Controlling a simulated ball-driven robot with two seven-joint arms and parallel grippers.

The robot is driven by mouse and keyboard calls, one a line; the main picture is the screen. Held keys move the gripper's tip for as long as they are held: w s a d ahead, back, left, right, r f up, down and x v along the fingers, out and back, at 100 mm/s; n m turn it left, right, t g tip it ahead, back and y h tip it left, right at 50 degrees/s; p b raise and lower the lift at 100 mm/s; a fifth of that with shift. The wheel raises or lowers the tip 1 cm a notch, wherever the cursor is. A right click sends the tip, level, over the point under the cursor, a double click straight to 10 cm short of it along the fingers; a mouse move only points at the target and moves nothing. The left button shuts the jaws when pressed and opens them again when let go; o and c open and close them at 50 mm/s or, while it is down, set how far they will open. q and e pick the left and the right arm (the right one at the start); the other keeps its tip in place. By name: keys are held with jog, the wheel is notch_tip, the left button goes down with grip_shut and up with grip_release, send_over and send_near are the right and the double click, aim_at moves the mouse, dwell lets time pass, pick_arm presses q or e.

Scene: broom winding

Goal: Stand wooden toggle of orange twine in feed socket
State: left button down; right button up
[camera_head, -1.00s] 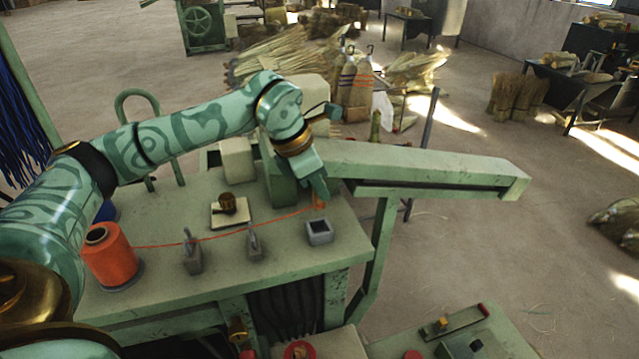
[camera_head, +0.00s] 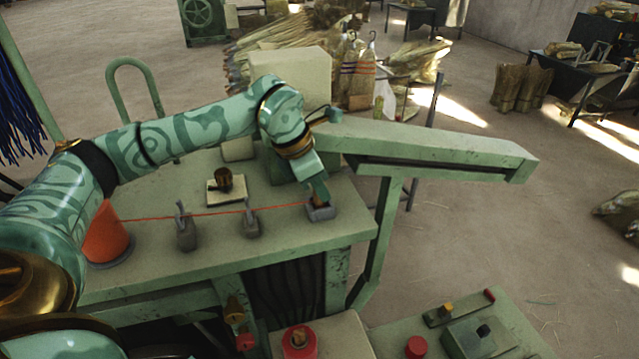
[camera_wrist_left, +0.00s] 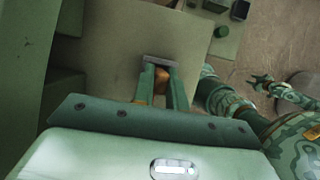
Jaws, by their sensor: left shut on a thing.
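My left gripper (camera_head: 319,196) points down at the grey feed socket (camera_head: 321,213) near the right end of the green bench. It is shut on the wooden toggle, a small brown piece (camera_wrist_left: 160,86) between the fingers in the left wrist view. The toggle's lower end is hidden at the socket (camera_wrist_left: 160,61), so I cannot tell how deep it sits. Orange twine (camera_head: 215,213) runs from the orange spool (camera_head: 105,236) at the left past two grey guides (camera_head: 186,232) (camera_head: 252,222) to the gripper. I cannot make out my right gripper's fingers.
A small pale plate with a brown knob (camera_head: 224,181) lies behind the twine. A green beam (camera_head: 430,150) extends right from the bench. A control box with buttons (camera_head: 475,335) stands at front right. The bench top in front of the guides is clear.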

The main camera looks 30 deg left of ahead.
pick_arm(q)
jog(key=c, duration=1.3)
grip_release()
jog(key=shift+c, duration=0.2)
jog(key=v, duration=1.6)
jog(key=shift+r, duration=0.2)
jog(key=shift+s+a, duration=0.1)
